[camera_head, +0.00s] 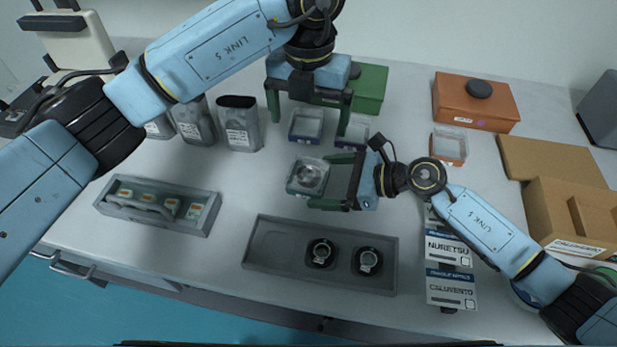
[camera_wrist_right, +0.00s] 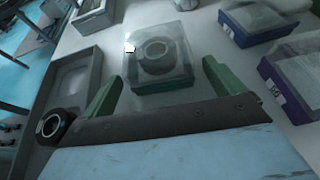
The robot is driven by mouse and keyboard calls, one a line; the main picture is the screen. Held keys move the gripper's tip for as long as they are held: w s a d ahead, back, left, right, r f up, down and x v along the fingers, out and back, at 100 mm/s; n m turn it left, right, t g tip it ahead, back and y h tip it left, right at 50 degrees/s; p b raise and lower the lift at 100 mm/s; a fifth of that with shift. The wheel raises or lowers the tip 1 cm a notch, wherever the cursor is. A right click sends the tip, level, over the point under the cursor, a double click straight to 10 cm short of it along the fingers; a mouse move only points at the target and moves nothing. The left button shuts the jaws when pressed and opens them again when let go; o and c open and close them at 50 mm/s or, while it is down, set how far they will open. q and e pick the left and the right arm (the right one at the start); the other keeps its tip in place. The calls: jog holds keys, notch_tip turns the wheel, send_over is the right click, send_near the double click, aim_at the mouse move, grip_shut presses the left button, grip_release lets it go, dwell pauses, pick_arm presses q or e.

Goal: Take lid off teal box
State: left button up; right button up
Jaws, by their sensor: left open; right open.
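The teal box (camera_head: 293,187) stands on the table near the middle, with a round dark-ringed part inside. Its clear lid (camera_head: 309,168) is on top; the lid also shows in the right wrist view (camera_wrist_right: 150,38), above the teal base (camera_wrist_right: 163,86). My right gripper (camera_head: 322,181) is open just to the right of the box, its green fingers pointing at it. In the right wrist view the fingers (camera_wrist_right: 162,88) lie to either side of the box's near end; I cannot tell whether they touch it. My left gripper (camera_head: 309,124) is open, higher up, over or near a blue box.
Blue clear-topped boxes (camera_head: 353,133) stand behind the teal box. A grey tray (camera_head: 268,255) with two round mounts lies in front. Bare table lies left of the teal box.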

jog(key=shift+x, duration=0.9)
jog(key=c, duration=1.5)
